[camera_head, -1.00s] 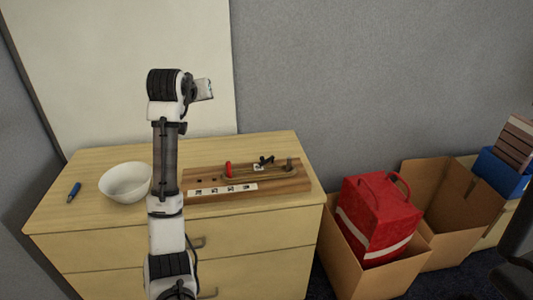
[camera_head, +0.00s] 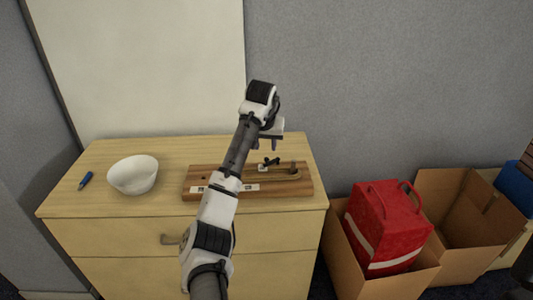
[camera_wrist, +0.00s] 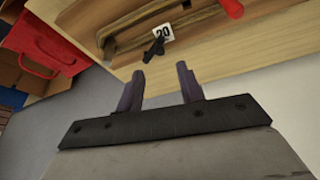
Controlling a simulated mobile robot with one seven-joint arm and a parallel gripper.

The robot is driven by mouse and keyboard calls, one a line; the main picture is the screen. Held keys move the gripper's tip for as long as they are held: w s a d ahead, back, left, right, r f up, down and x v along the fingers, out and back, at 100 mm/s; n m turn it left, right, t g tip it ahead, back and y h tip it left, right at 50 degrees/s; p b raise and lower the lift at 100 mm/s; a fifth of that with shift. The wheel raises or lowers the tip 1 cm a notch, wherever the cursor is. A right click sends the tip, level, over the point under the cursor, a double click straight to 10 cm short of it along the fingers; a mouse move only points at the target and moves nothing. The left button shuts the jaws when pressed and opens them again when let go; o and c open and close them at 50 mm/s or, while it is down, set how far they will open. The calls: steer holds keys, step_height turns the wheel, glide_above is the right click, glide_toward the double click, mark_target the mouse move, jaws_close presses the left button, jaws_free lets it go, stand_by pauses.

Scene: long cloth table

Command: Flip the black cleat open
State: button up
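The black cleat (camera_head: 270,162) sits on a wooden board (camera_head: 300,190) on the dresser top. In the wrist view the cleat (camera_wrist: 154,48) is small and dark, beside a white label marked 20 (camera_wrist: 163,32). My gripper (camera_head: 268,146) is above the back part of the board, close to the cleat in the picture. In the wrist view my gripper (camera_wrist: 159,72) has its two fingers apart with nothing between them. The cleat lies just beyond the fingertips, apart from them. My arm hides part of the board's left half.
A red peg or handle (camera_wrist: 232,8) stands on the board. A white bowl (camera_head: 133,176) and a blue pen-like object (camera_head: 86,180) are on the dresser's left. Cardboard boxes (camera_head: 385,285) and a red bag (camera_head: 385,225) are right of the dresser. A whiteboard (camera_head: 150,70) stands behind.

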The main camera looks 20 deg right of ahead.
mark_target(267, 158)
steer(key=p+x, duration=0.1)
steer(key=x, duration=0.6)
steer(key=shift+r, duration=0.1)
jaws_close()
